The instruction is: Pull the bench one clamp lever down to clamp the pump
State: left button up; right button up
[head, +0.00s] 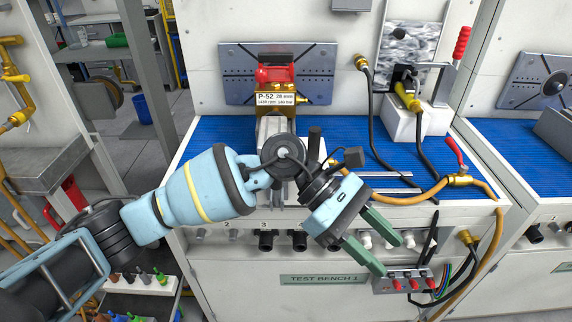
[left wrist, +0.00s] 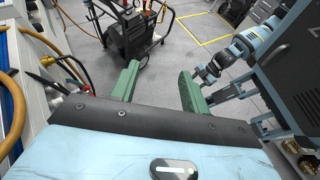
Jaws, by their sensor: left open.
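The pump (head: 272,97), with a white P-52 label and a red top part, sits at the back of the blue bench top, in front of a dark mounting plate. An upright red-handled lever (head: 462,43) stands right of it, by the back panel; I take it for the clamp lever. My left gripper (head: 391,257) is open and empty, in front of the bench's front edge, well below and left of that lever. Its green fingers also show in the left wrist view (left wrist: 158,78). My forearm hides part of the bench. My right arm shows in the left wrist view; its gripper (left wrist: 203,78) is unclear.
A red-handled valve (head: 455,152) with an orange hose is at the bench's right side. Black hoses hang by a white block (head: 402,122). A dark cart (left wrist: 130,30) stands on the floor.

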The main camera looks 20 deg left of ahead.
pick_arm(q)
jog(key=w+a+r+m+t+y, duration=0.1)
jog(key=w+a+r+y, duration=0.2)
jog(key=a, duration=0.3)
jog(key=w+a+r+m+t+y, duration=0.1)
jog(key=w+a+r+t+y, duration=0.1)
jog(key=w+a+r+y, duration=0.1)
jog(key=w+a+r+m+t+y, duration=0.1)
jog(key=w+a+r+y, duration=0.2)
jog(key=a+y, duration=0.3)
jog(key=shift+w+a+r+t+p, duration=0.15)
jog(key=shift+w+a, duration=0.1)
jog(key=shift+a, duration=0.45)
jog(key=shift+w+a+r+t+p, duration=0.1)
jog(key=shift+w+a, duration=0.1)
jog(key=shift+a, duration=0.5)
jog(key=shift+w+a+r+t+p, duration=0.15)
jog(key=shift+w+a, duration=0.1)
jog(key=shift+a, duration=0.45)
jog(key=shift+f, duration=3.95)
grip_shut()
